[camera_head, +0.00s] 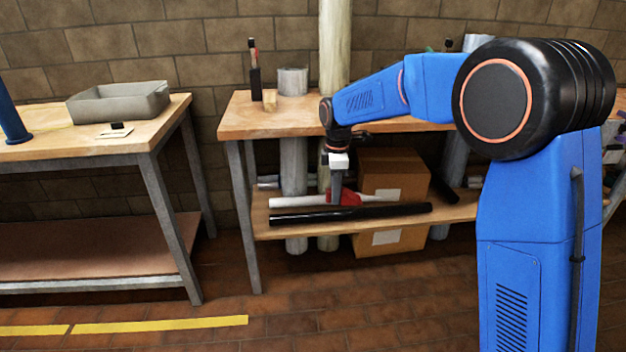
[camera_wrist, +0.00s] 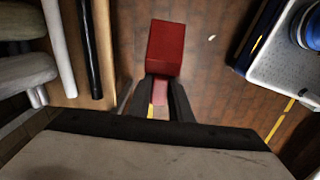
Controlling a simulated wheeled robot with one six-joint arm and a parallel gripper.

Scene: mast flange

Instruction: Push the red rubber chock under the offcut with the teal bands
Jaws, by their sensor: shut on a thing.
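My gripper (camera_wrist: 161,84) is shut on the red rubber chock (camera_wrist: 165,48), which sticks out past the fingertips. In the wrist view the chock is over brick floor, apart from the pipes at the left. In the head view the red chock (camera_head: 350,198) shows beside my gripper (camera_head: 337,196) at the lower shelf. A white pipe (camera_head: 298,201) and a black pipe (camera_head: 390,211) lie lengthwise on that shelf; both also show in the wrist view, the white one (camera_wrist: 60,45) and the black one (camera_wrist: 88,45). I cannot make out teal bands on any offcut.
A cardboard box (camera_head: 392,172) stands behind the shelf pipes. The workbench top (camera_head: 290,118) is above the shelf, with a table leg (camera_head: 243,215) at its left. Another bench (camera_head: 165,115) holds a grey tray (camera_head: 120,103). Floor between the benches is clear.

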